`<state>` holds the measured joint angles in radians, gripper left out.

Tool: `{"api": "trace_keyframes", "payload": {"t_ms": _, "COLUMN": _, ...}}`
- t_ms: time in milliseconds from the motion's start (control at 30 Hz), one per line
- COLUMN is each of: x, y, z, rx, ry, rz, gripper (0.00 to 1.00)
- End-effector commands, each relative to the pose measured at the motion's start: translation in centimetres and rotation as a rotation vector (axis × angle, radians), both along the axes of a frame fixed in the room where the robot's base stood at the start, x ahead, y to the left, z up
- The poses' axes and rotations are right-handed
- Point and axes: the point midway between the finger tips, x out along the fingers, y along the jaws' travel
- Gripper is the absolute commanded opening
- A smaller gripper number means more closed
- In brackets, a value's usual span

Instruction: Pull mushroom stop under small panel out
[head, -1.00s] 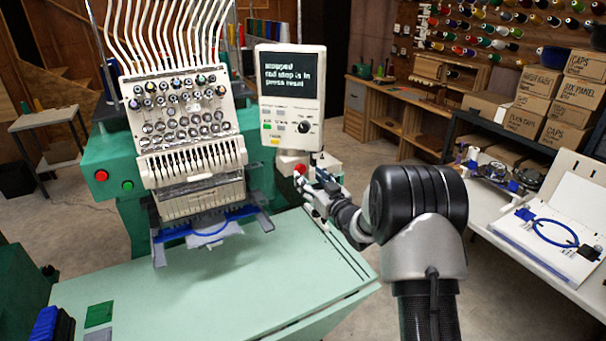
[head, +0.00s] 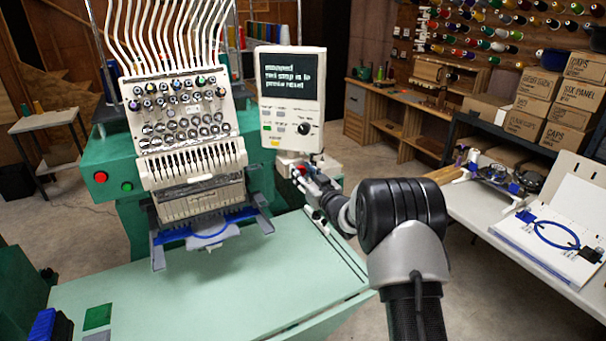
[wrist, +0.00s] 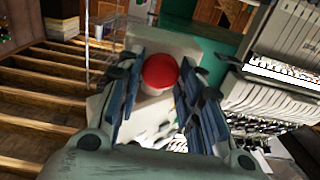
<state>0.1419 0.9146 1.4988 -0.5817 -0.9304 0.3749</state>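The red mushroom stop (head: 299,169) sits on a pale box under the small panel (head: 291,100). The panel's screen reads roughly "stopped, red stop is in, press reset". In the wrist view the round red cap (wrist: 160,70) lies between the two blue-grey fingers of my gripper (wrist: 159,82). The fingers are apart, one on each side of the cap, and narrow gaps seem to show beside it. In the head view my gripper (head: 312,181) is at the stop from the front right and partly covers it.
The embroidery machine head (head: 190,130) stands left of the panel, with a blue hoop below it. The green table (head: 220,285) lies in front and is mostly clear.

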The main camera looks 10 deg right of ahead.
Motion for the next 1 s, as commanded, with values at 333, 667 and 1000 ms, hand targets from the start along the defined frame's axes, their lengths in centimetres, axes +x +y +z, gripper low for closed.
{"api": "trace_keyframes", "payload": {"t_ms": 333, "x": -0.01, "y": 0.0, "z": 0.01, "rx": 0.0, "ry": 0.0, "rz": 0.0, "gripper": 0.08}}
{"api": "trace_keyframes", "payload": {"t_ms": 667, "x": -0.02, "y": 0.0, "z": 0.0, "rx": 0.0, "ry": 0.0, "rz": 0.0, "gripper": 0.0}}
{"api": "trace_keyframes", "payload": {"t_ms": 1000, "x": -0.56, "y": -0.19, "z": -0.08, "rx": 0.0, "ry": 0.001, "rz": 0.0, "gripper": 0.0}}
